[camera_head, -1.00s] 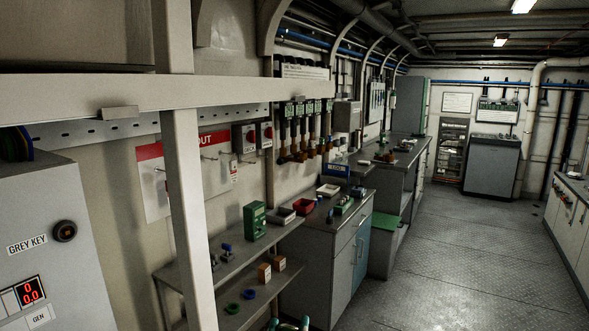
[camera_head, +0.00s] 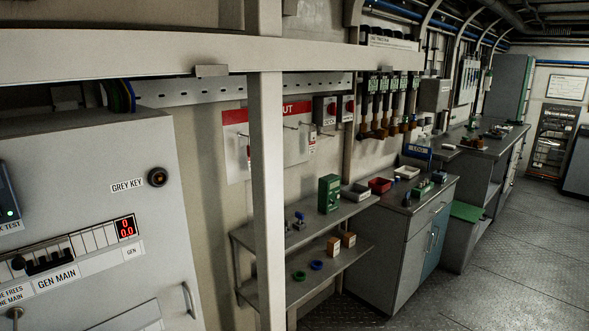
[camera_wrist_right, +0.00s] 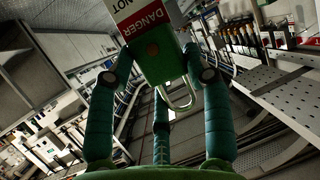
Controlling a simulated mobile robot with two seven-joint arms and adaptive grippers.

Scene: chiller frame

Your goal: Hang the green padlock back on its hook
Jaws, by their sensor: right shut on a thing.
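My right gripper (camera_wrist_right: 158,62) is shut on the green padlock (camera_wrist_right: 158,66) in the right wrist view. The padlock's metal shackle (camera_wrist_right: 178,104) points down in that picture, and a white and red DANGER tag (camera_wrist_right: 145,18) covers part of its body. In the head view, a white lockout board (camera_head: 236,150) with a red header hangs on the wall, partly behind a pale post. Small hooks stick out of it, and none that I can make out clearly bears a padlock. My left gripper is in neither view.
A pale upright post (camera_head: 266,190) and a crossbeam (camera_head: 150,52) stand in front of the board. Below it is a grey shelf unit (camera_head: 340,212) with a green box (camera_head: 329,193) and small items. A grey cabinet (camera_head: 90,200) is at left. The floor (camera_head: 500,275) at right is clear.

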